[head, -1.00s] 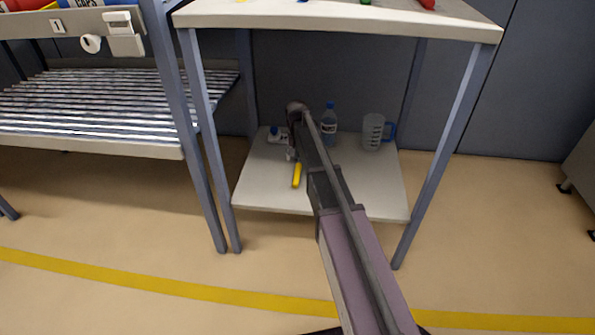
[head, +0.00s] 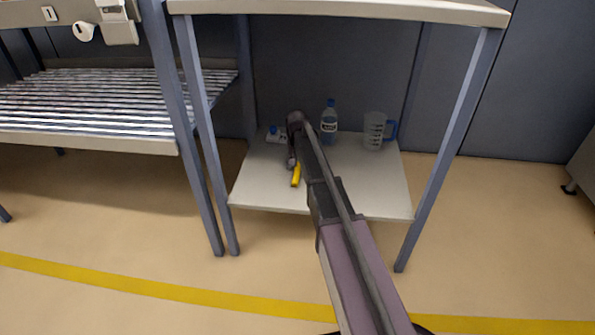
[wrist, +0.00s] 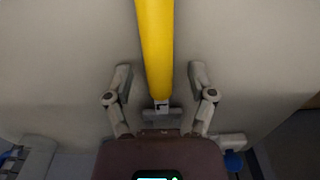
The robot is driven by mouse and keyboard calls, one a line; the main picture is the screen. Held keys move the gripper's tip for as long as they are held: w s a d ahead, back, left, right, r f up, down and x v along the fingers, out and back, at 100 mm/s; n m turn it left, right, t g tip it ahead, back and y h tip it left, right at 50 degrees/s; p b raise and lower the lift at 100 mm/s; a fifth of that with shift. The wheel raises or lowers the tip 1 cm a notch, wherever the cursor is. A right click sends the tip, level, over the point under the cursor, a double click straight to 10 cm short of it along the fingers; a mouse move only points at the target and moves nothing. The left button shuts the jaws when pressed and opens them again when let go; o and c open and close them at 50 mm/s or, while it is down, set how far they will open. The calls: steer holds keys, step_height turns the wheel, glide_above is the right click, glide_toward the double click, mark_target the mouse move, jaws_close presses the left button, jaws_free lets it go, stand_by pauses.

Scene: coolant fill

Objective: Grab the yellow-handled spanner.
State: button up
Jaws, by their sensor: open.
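The yellow-handled spanner (head: 296,175) lies on the low white shelf (head: 262,197), its handle towards the front edge. In the wrist view its yellow handle (wrist: 155,45) runs from the top edge to the middle, ending in a short metal part (wrist: 161,106). The rest of the spanner is hidden by my gripper. My gripper (wrist: 159,67) is open, with one finger on each side of the handle and a gap on both sides. In the head view my gripper (head: 291,160) points down just behind the handle. I cannot tell its exact height above the shelf.
A blue-capped bottle (head: 329,120) and a clear jug with a blue handle (head: 374,132) stand behind and right of my arm. A small white and blue item (head: 275,135) is at back left. Table legs (head: 205,140) and the tabletop (head: 340,10) frame the shelf.

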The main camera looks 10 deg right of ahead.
mark_target(298, 166)
steer(key=shift+c, duration=0.2)
jaws_close()
steer(key=shift+r, duration=0.15)
stand_by(0.4)
step_height(298, 166, up, 3)
steer(key=p, duration=0.3)
steer(key=shift+r+p, duration=0.15)
steer(key=shift+p, duration=0.2)
steer(key=s, duration=0.5)
steer(key=s+r+p, duration=0.1)
steer(key=s, duration=1)
steer(key=shift+d+r, duration=0.2)
